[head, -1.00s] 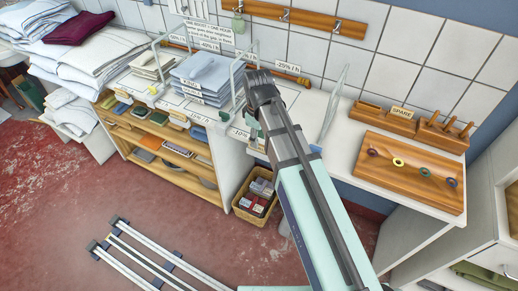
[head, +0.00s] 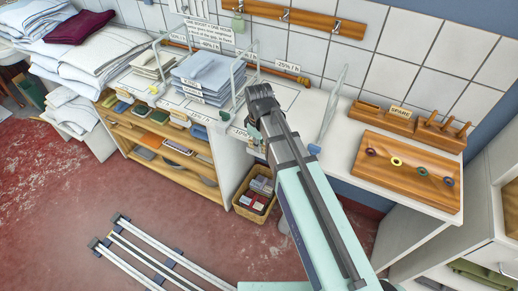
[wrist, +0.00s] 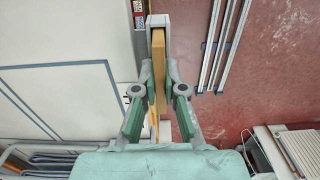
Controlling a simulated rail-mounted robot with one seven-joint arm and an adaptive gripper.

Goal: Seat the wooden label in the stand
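My gripper (head: 258,92) hangs over the front part of the white counter, right of the folded piles, in the head view. In the wrist view its two fingers (wrist: 159,75) stand a short gap apart. A narrow tan wooden piece (wrist: 158,60) shows lengthwise between and beyond the fingertips. I cannot tell whether the fingers press on it or it lies below them, nor whether it is the wooden label. A grey-white part (wrist: 158,20) borders its far end. No stand can be identified with certainty; a wooden holder marked SPARE (head: 385,118) stands at the back right.
Clear upright dividers (head: 331,110) and folded linen (head: 205,75) stand on the counter. A wooden board with coloured rings (head: 408,170) lies at right. A basket of boxes (head: 254,195) and metal rails (head: 150,255) are on the red floor.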

